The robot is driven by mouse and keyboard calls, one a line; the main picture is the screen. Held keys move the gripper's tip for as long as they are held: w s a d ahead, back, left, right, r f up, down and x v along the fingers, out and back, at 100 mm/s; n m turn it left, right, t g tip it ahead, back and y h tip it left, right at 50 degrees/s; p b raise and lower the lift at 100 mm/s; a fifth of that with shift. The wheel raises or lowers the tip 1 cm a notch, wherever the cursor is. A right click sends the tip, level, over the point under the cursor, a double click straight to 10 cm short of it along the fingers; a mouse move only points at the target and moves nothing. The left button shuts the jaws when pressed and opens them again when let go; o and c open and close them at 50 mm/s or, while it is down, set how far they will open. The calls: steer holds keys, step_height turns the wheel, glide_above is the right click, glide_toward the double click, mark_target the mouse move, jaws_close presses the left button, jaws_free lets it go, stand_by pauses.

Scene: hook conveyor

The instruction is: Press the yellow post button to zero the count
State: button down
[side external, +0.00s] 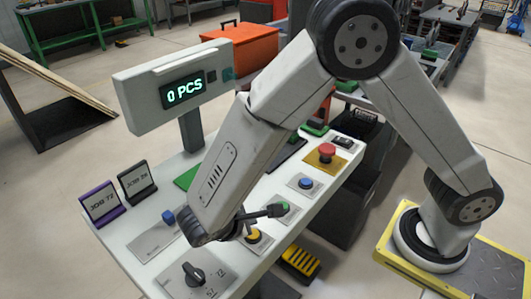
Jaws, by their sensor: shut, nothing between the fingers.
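The yellow button (256,237) is on a square plate on the white console (130,245), partly hidden by my gripper. My gripper (248,229) is low over the console, shut and empty, right beside or above the yellow button. I cannot tell whether its tips touch the button. The counter display (184,92) stands on a post at the back of the console and reads "0 PCS" in lit green figures.
A green button (283,207), a blue button (306,183) and a red mushroom button (327,152) line the console's right side. A black rotary knob (194,273) is at the front. Two job cards (101,202) stand at the left edge. A yellow pedal (300,262) is on the floor.

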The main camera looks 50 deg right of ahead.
steer(key=shift+r, duration=1.5)
steer(key=shift+d, duration=0.1)
steer(key=shift+s+d+m+g+y, duration=0.1)
steer(key=shift+d+m+g+y, duration=0.2)
steer(key=shift+d, duration=0.2)
steer(key=s+d+r+m+t+y, duration=0.1)
steer(key=s+d+m+y, duration=0.1)
steer(key=d+m+y, duration=0.2)
steer(key=s+d+r+m+t+y, duration=0.1)
steer(key=d+m+y, duration=0.3)
steer(key=d, duration=0.5)
steer(key=shift+s+d+r+m+y, duration=0.15)
steer(key=shift+s+r+m+y, duration=0.3)
steer(key=shift+m, duration=0.35)
